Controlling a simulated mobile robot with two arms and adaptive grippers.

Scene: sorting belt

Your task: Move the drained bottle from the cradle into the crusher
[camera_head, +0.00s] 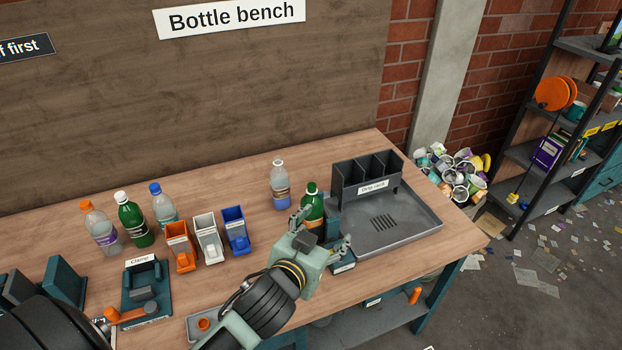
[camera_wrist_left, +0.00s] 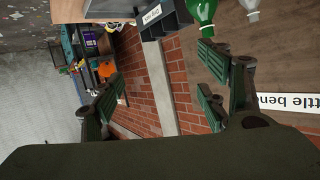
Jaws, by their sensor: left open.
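A green bottle (camera_head: 312,201) with a green cap stands upright left of the drip rack (camera_head: 407,241); its lower part is hidden by my gripper. It also shows at the top of the left wrist view (camera_wrist_left: 199,12). A teal block (camera_head: 342,264) with an unreadable label sits just in front, perhaps the cradle; I cannot tell whether the bottle rests in it. My left gripper (camera_head: 322,231) is open and empty in front of the green bottle, its fingers spread; both show in the wrist view (camera_wrist_left: 165,85). I cannot identify the crusher. My right gripper is out of view.
A clear bottle (camera_head: 279,182) stands behind the green one. Several capped bottles (camera_head: 133,220) and orange, white and blue bins (camera_head: 208,240) stand to the left, near a teal clamp (camera_head: 146,290). The bench (camera_head: 240,184) has free room at the back.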

